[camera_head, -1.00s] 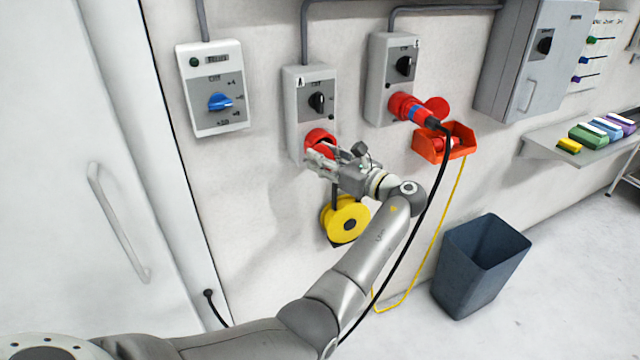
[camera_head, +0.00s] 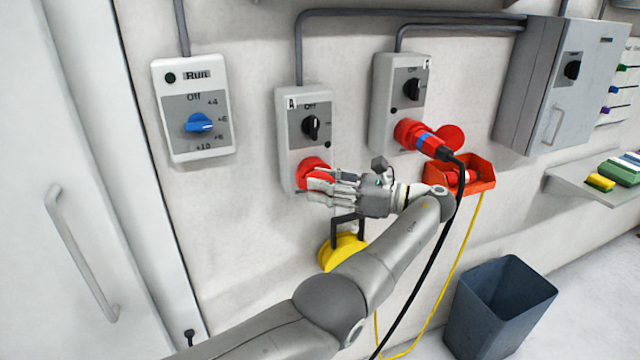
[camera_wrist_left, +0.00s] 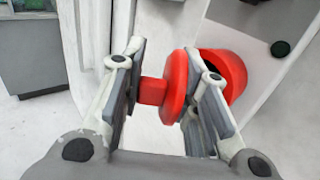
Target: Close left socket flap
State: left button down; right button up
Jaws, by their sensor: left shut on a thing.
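The left socket box (camera_head: 292,172), marked A, is on the wall with a red round socket (camera_head: 311,165) at its lower part. My left gripper (camera_head: 316,185) is at this socket, its fingers over the lower front of it. In the left wrist view the red flap (camera_wrist_left: 176,88) is between the fingers of my left gripper (camera_wrist_left: 164,105), with a red block on its left side touching the left finger. The flap stands apart from the red socket ring (camera_wrist_left: 236,72), and the right finger partly covers the gap. My right gripper is not in view.
The right socket box (camera_head: 383,135) holds a red plug (camera_head: 432,145) with a black cable; its red flap (camera_head: 452,136) stands open. An orange-red wall bin (camera_head: 478,180), a yellow reel (camera_head: 342,252) and a blue waste bin (camera_head: 500,305) are nearby. A control box (camera_head: 193,150) hangs left.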

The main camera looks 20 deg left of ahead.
pick_arm(q)
jog(key=c, duration=1.4)
grip_release()
jog(key=shift+s+f, duration=0.25)
jog(key=shift+f, duration=0.15)
jog(key=shift+o, duration=0.7)
jog(key=shift+s+r, duration=0.1)
jog(key=shift+r, duration=0.45)
notch_tip(320, 180, up, 10)
jog(key=shift+a+f, duration=0.1)
jog(key=shift+f, duration=0.15)
jog(key=shift+c, duration=0.2)
